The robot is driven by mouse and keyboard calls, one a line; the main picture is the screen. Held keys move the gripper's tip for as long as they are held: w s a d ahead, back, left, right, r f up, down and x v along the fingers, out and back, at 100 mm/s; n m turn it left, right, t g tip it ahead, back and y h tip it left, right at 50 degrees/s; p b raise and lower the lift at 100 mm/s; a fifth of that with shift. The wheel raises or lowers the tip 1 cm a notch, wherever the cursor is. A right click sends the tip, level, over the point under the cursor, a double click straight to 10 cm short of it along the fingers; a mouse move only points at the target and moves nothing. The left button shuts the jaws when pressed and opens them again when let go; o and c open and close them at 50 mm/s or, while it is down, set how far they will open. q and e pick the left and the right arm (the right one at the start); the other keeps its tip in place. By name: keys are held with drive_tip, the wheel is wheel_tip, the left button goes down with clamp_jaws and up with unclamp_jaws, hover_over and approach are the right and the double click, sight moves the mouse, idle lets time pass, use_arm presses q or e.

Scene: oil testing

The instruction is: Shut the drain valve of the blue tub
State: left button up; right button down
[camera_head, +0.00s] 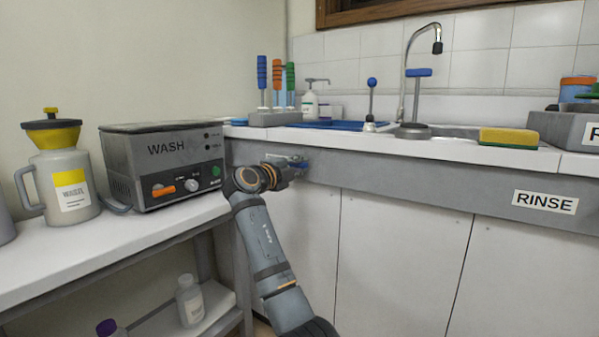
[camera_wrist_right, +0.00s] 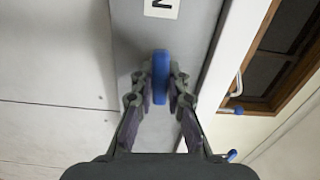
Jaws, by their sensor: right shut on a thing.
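The blue tub (camera_head: 325,125) is set in the white counter, and only its low blue rim shows. My right gripper (camera_head: 289,167) is at the grey front panel (camera_head: 390,190) below it. In the right wrist view the right gripper (camera_wrist_right: 163,88) is shut on a narrow blue handle (camera_wrist_right: 160,64), which sticks out beyond the fingertips. In the head view the gripper hides most of this handle, and only a small blue part shows beside it. The valve body and its outlet cannot be made out. My left gripper is not in view.
A grey WASH unit (camera_head: 165,167) and a grey jug (camera_head: 66,185) stand on the white side bench at left. A tool rack (camera_head: 274,118), soap bottle (camera_head: 310,105), tap (camera_head: 413,130) and yellow sponge (camera_head: 508,137) are on the counter. The cupboard fronts below are clear.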

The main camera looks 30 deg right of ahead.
drive_tip(key=shift+f+m, duration=0.15)
drive_tip(key=shift+m, duration=0.45)
drive_tip(key=c, duration=1.3)
unclamp_jaws()
drive_tip(key=v, duration=1.2)
